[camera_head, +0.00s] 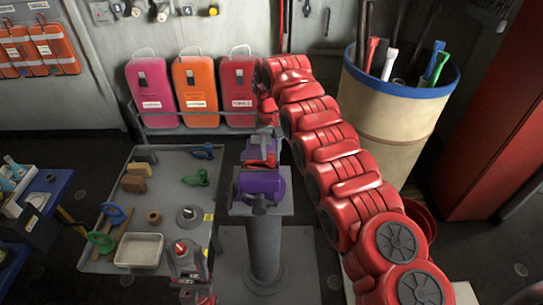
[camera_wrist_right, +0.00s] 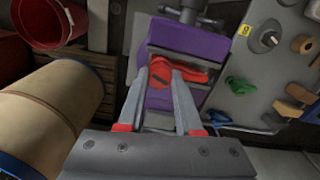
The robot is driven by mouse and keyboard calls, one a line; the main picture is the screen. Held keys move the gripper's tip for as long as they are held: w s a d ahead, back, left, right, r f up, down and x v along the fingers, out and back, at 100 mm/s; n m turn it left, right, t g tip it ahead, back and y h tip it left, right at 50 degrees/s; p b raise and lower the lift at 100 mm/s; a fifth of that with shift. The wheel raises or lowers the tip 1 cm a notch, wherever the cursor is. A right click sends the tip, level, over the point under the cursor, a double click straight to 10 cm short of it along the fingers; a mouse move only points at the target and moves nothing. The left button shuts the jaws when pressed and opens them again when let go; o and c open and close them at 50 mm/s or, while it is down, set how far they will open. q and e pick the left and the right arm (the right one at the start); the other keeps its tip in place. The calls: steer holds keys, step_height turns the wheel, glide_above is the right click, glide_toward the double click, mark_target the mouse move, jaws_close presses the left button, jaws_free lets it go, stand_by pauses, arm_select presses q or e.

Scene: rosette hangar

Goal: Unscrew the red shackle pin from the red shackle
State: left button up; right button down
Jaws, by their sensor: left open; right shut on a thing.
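The red shackle (camera_head: 262,162) sits in the jaws of the purple vise (camera_head: 262,186), which stands on a grey pedestal. In the right wrist view the shackle (camera_wrist_right: 190,72) lies between the vise jaws, with the fingers over part of it. My right gripper (camera_wrist_right: 168,72) is shut on a red piece there, seemingly the red shackle pin (camera_wrist_right: 164,76); the fingers partly hide it. In the head view my right gripper (camera_head: 266,140) reaches the vise from behind. My left gripper (camera_head: 183,250) is open and empty, low in the picture, left of the pedestal and apart from the vise.
A grey table (camera_head: 170,160) left of the vise holds green and blue shackles, brown blocks and a white tray (camera_head: 140,250). A tan barrel of tools (camera_head: 395,115) stands right of my red right arm. Pink, orange and red cases (camera_head: 195,90) stand behind.

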steer(key=shift+r+n+p, duration=0.2)
steer(key=shift+n+p, duration=0.35)
steer(key=shift+n, duration=0.65)
steer(key=n+p, duration=0.1)
steer(key=n, duration=0.6)
steer(key=shift+f+n, duration=0.15)
steer(key=shift+n, duration=0.15)
steer(key=shift+n, duration=1)
steer(key=n, duration=0.5)
steer(key=shift+p, duration=0.3)
steer(key=shift+n, duration=1.4)
